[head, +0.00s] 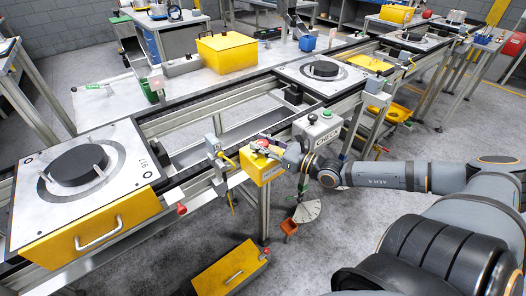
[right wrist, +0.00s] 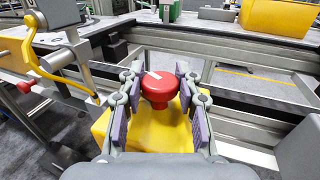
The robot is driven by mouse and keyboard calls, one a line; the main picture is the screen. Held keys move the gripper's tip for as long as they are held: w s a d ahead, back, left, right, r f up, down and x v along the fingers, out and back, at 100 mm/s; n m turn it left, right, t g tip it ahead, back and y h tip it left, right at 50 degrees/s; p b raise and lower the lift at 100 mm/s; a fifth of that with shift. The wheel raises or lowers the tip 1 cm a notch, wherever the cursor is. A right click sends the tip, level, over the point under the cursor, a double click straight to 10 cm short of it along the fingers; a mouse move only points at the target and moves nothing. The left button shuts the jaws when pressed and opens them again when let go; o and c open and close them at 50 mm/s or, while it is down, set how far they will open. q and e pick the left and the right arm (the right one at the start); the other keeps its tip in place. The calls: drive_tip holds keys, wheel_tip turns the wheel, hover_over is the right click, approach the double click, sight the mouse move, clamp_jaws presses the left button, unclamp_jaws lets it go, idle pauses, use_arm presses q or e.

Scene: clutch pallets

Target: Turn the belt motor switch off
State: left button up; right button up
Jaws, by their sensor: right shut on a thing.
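The belt motor switch is a red rotary knob (right wrist: 158,88) with a white pointer line, on top of a yellow box (right wrist: 155,130). In the right wrist view the white line points up and to the left. In the head view the yellow box (head: 256,168) is fixed at the front side of the conveyor, and its knob is mostly hidden by my right gripper (head: 263,147). My right gripper (right wrist: 157,100) is shut on the red knob, with one finger on each side of it. My left gripper is not in view.
A grey control box (head: 318,130) stands just right of the switch box. Conveyor rails run behind it, carrying a pallet (head: 28,215) with a black disc at left. A yellow drawer unit (head: 228,270) sits low in front.

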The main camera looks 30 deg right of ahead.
drive_tip(key=shift+f+n+g+y+b, duration=0.15)
drive_tip(key=shift+n+g+y+b, duration=0.25)
drive_tip(key=shift+n+g+y, duration=0.5)
drive_tip(key=shift+y+b, duration=0.3)
drive_tip(key=shift+y, duration=0.3)
drive_tip(key=shift+n, duration=0.4)
drive_tip(key=shift+n+g+y+b, duration=1)
drive_tip(key=shift+g+y+b, duration=0.2)
drive_tip(key=shift+y, duration=0.2)
drive_tip(key=shift+n+g+y, duration=0.3)
drive_tip(key=o, duration=1.1)
drive_tip(key=shift+o, duration=0.2)
